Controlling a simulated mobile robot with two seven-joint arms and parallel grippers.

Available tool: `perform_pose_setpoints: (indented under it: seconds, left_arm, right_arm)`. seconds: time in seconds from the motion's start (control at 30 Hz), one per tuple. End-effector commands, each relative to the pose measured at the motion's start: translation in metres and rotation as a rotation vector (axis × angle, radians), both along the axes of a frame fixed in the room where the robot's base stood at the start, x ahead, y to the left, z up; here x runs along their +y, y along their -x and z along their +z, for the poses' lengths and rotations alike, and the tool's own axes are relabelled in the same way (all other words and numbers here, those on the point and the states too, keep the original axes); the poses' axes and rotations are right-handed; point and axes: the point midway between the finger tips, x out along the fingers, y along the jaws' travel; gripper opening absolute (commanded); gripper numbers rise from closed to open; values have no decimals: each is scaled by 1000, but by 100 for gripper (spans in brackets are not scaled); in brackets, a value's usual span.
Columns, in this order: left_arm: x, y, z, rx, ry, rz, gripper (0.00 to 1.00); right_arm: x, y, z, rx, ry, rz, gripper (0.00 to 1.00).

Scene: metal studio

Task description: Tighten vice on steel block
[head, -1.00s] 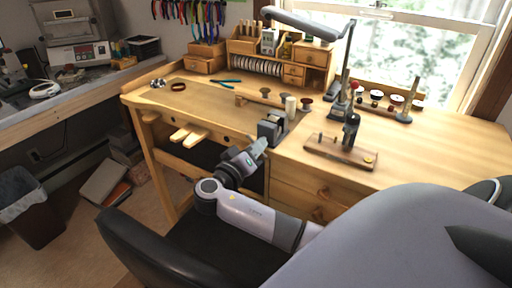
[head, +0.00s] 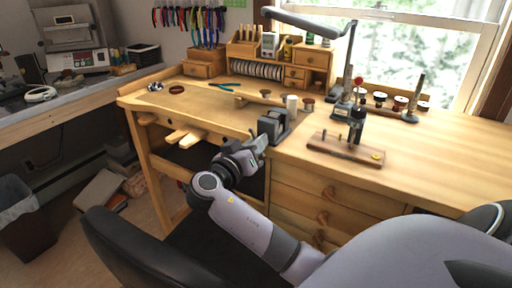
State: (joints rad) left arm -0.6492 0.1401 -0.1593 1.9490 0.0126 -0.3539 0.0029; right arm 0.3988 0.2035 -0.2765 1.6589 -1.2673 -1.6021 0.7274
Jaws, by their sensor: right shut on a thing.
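The dark grey vice (head: 274,125) stands at the front edge of the wooden workbench (head: 340,175), near the middle of the head view. My right gripper (head: 258,146) is at the near side of the vice, touching or very close to its front. It is shut on what appears to be the vice handle, which the fingers and wrist hide. The steel block is too small or hidden to make out between the jaws. My left gripper is not in view.
A wooden board with a dark upright tool (head: 356,125) lies right of the vice. A white cylinder (head: 292,104) and wooden pieces stand behind it. Blue pliers (head: 222,86) lie farther back. The bench's right side is mostly clear.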

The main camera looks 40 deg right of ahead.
Motion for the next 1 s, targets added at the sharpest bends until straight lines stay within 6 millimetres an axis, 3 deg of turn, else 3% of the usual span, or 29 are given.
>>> perform_pose_setpoints:
  seconds: [0.1, 0.13, 0.2, 0.57, 1.0]
  left_arm:
    - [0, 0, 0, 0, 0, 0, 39]
    - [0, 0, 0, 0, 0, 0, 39]
    - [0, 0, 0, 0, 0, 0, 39]
    - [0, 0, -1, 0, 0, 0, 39]
    - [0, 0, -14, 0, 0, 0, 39]
  right_arm:
    - [0, 0, 1, -2, 2, 1, 0]
    - [0, 0, 1, -2, 2, 1, 20]
    - [0, 0, 1, -1, 3, 1, 39]
    - [5, 1, -1, 1, 1, 1, 39]
    - [64, 18, 0, 0, 0, 1, 39]
